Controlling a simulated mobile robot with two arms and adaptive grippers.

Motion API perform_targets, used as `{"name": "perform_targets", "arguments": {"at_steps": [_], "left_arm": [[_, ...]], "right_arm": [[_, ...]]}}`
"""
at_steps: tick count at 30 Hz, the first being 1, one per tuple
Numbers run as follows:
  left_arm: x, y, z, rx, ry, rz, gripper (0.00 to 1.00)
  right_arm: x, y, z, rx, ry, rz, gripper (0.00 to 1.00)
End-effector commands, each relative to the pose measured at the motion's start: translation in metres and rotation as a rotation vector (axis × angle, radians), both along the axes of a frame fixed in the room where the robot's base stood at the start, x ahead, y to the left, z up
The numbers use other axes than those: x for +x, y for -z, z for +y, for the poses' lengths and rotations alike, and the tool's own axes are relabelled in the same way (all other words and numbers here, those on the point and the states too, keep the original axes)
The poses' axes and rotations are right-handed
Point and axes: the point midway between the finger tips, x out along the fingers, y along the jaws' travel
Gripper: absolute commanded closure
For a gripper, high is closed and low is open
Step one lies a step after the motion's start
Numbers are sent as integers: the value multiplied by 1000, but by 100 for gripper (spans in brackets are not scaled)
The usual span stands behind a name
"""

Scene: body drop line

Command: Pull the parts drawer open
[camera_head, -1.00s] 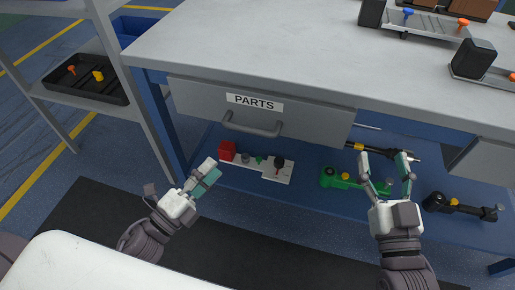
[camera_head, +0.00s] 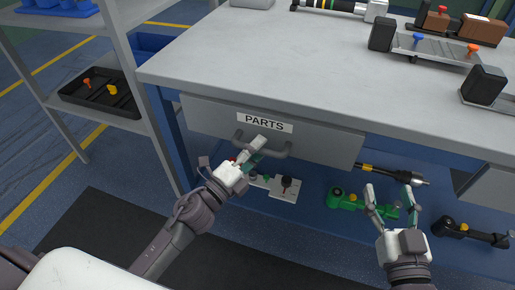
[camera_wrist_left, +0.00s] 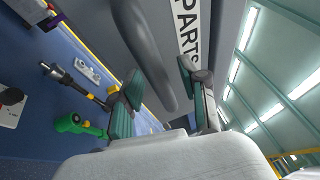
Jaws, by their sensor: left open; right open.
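The grey parts drawer (camera_head: 325,146) with its white PARTS label (camera_head: 265,122) sits shut under the workbench top. Its bar handle (camera_head: 282,154) runs across the front below the label. My left gripper (camera_head: 256,151) is open at the left part of the handle, partly covering it. In the left wrist view, the handle (camera_wrist_left: 147,50) runs between the open fingers of the left gripper (camera_wrist_left: 160,70); I cannot tell whether they touch it. My right gripper (camera_head: 390,195) is open and empty, low in front of the bench's lower shelf.
The grey bench top (camera_head: 270,55) overhangs the drawer. On the blue lower shelf lie a green tool (camera_head: 345,200), a black tool (camera_head: 470,234) and a white plate (camera_head: 287,192). A grey rack with a black tray (camera_head: 100,98) stands at the left.

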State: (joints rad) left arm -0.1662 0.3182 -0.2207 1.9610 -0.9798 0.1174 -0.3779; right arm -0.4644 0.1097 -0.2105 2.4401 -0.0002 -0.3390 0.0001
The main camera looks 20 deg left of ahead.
Motion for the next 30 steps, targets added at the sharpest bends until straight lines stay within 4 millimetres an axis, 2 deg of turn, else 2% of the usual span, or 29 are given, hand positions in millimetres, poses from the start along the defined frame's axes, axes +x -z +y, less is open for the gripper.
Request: {"name": "perform_targets", "arguments": {"at_steps": [7, 15, 30], "left_arm": [[1, 0, 0, 0, 0, 0, 57], [0, 0, 0, 0, 0, 0, 100], [-2, 0, 0, 0, 0, 1, 100]], "right_arm": [[0, 0, 0, 0, 0, 1, 36], [0, 0, 0, 0, 0, 1, 36], [0, 0, 0, -1, 0, 4, 36]]}}
